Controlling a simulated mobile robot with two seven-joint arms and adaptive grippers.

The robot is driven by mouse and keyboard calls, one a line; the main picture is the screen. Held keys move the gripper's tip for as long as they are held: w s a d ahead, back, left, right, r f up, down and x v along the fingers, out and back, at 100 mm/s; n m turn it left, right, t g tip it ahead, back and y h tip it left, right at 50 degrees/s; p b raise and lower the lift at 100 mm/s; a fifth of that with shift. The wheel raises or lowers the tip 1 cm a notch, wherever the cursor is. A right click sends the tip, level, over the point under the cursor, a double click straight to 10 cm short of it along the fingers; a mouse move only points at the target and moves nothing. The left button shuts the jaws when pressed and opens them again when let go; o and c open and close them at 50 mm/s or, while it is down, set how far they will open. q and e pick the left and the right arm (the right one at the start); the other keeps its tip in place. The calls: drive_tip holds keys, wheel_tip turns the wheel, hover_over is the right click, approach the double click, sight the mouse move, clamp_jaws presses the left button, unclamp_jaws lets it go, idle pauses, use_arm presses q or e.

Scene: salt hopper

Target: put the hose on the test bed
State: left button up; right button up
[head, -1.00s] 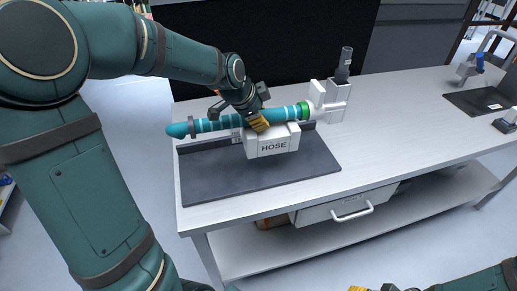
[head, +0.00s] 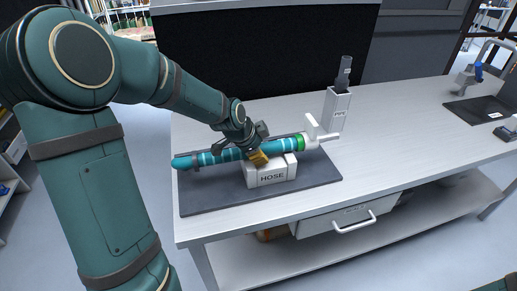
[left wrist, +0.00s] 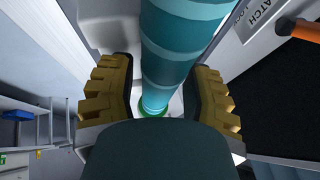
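The hose (head: 215,157) is a teal tube with pale bands, a green ring and a white fitting at its right end. It lies on top of a white block labelled HOSE (head: 270,177), on the dark mat (head: 235,200) at the table's left; I take the mat as the test bed. My left gripper (head: 254,155) is over the hose. Neither view shows my right gripper.
A white labelled box (head: 338,112) with a dark grey piece upright in it stands behind the hose's right end. A drawer (head: 347,215) is under the tabletop. The tabletop between is clear.

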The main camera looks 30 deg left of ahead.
idle(0.3)
use_arm(q)
drive_tip(key=p+v, duration=0.1)
drive_tip(key=v, duration=1.1)
drive_tip(key=shift+s+p, duration=0.1)
drive_tip(key=shift+p, duration=0.3)
